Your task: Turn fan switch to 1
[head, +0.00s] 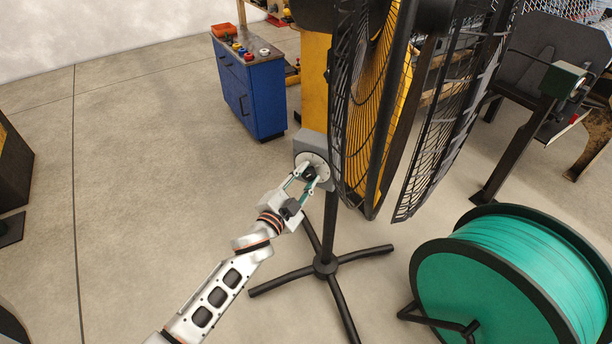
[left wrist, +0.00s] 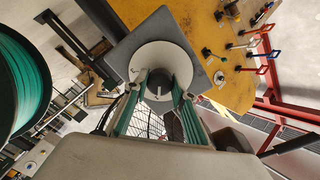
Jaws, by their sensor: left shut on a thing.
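The fan (head: 375,100) stands on a dark pole with a several-legged base (head: 326,264). A grey switch box (head: 307,143) with a round pale dial plate is fixed on the pole at the left of the fan cage. In the left wrist view the pale dial plate (left wrist: 160,58) sits on the grey box (left wrist: 128,50), with a dark knob at its middle. My left gripper (head: 309,177) is at the dial, with its fingers shut on the dark knob (left wrist: 159,86). The numbers on the dial are too small to read. My right gripper is not in view.
A large green cable spool (head: 470,285) stands on the floor right of the fan base. A blue cabinet (head: 250,88) stands behind, at the upper left. Yellow panels and a workbench lie behind the fan.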

